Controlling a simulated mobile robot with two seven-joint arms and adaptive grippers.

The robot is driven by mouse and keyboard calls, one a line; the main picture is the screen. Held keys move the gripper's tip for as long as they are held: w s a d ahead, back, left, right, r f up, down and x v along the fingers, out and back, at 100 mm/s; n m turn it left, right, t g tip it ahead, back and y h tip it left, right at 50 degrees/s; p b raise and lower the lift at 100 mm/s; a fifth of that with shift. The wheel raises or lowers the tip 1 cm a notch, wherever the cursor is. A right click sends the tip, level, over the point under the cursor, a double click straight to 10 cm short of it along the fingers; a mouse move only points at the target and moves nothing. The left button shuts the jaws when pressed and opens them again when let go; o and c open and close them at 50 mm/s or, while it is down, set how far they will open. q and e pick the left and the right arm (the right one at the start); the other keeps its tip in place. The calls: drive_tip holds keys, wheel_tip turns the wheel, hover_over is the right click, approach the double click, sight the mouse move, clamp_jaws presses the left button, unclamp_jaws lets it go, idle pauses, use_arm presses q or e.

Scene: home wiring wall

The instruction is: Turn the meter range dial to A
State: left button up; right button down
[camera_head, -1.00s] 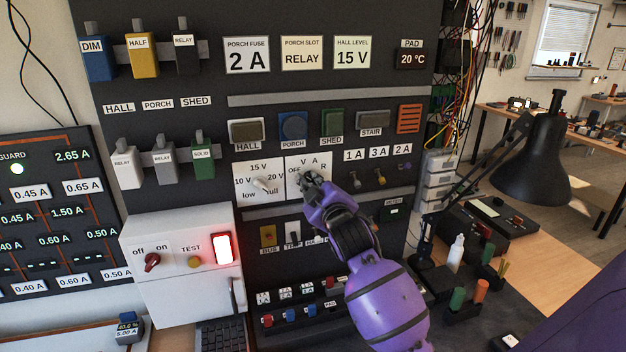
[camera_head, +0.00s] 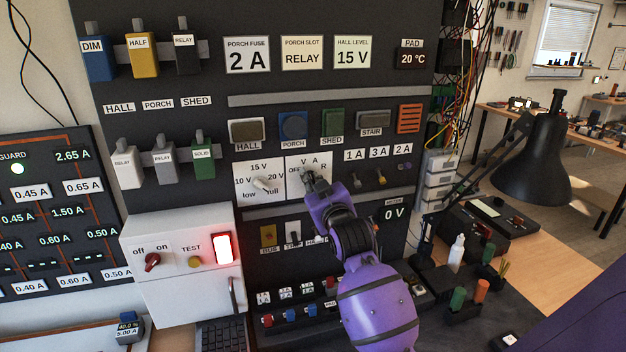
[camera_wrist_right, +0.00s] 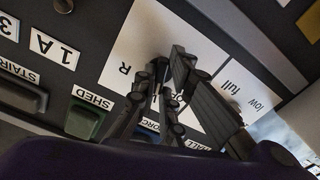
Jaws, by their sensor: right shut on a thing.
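The meter range dial's white plate (camera_head: 294,190) is on the dark wall panel in the head view, with OFF, V, A and R marked around it. My right gripper (camera_head: 309,178) is at the plate, shut on the dial knob, which it mostly hides. In the right wrist view the gripper fingers (camera_wrist_right: 163,88) reach to the plate (camera_wrist_right: 135,40); only the R shows clearly, and the knob's pointer is hidden. The meter display (camera_head: 394,214) to the right reads 0 V. My left gripper is not in view.
A level dial (camera_head: 262,185) marked 10 V, 15 V and 20 V is just left of the plate. Small switches (camera_head: 380,179) under 1 A, 3 A and 2 A labels are to the right. Push buttons (camera_head: 293,125) are above. A black lamp (camera_head: 545,150) stands farther right.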

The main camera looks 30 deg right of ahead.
drive_tip(key=shift+m, duration=1.1)
drive_tip(key=c, duration=1.8)
unclamp_jaws()
drive_tip(key=shift+o, duration=0.2)
drive_tip(key=v, duration=1.2)
drive_tip(key=shift+c, duration=0.5)
